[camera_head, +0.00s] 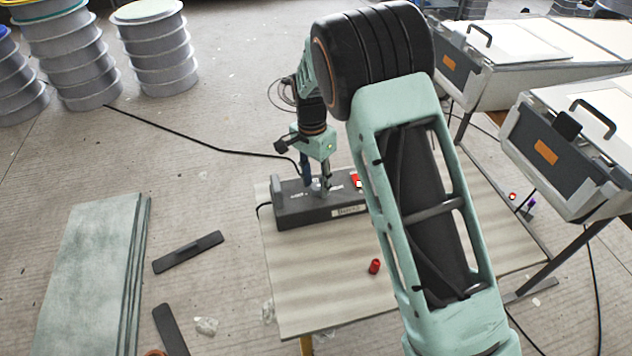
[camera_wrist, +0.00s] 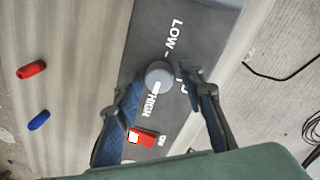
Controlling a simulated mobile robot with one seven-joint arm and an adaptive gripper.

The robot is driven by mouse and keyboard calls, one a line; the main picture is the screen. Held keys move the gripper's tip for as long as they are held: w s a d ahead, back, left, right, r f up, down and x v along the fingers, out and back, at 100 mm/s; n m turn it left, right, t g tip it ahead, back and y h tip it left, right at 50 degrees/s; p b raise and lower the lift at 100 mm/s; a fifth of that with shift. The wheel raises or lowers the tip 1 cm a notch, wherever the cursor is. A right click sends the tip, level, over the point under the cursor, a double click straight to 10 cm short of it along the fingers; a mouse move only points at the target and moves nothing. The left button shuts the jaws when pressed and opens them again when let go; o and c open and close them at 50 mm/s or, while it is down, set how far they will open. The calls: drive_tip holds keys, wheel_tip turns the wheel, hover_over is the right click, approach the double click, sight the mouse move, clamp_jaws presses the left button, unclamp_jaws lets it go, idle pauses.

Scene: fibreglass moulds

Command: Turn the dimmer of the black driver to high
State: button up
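The black driver (camera_head: 290,215) lies on the table, with a label on its front side. In the wrist view its dark top (camera_wrist: 150,40) has the white words LOW and HIGH. The round grey dimmer knob (camera_wrist: 158,74) stands between them, with a pale mark on its edge toward HIGH. My gripper (camera_head: 320,188) points down over the driver. In the wrist view, the fingertips of my gripper (camera_wrist: 160,76) are on either side of the knob, apart, with small gaps seeming to show. Contact is not clear. The right finger covers part of the lettering.
A red rocker switch (camera_wrist: 143,138) sits on the driver near the left finger. A red cap (camera_wrist: 31,69) and a blue cap (camera_wrist: 38,119) lie on the table (camera_head: 300,290). A black cable (camera_head: 200,140) runs from the driver over the floor. Grey cases (camera_head: 560,150) stand at right.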

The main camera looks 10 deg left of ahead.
sight(314, 184)
drive_tip(key=shift+r, duration=0.1)
drive_tip(key=r, duration=1.2)
drive_tip(key=shift+w+a, duration=0.15)
drive_tip(key=shift+a, duration=0.15)
drive_tip(key=shift+f, duration=0.1)
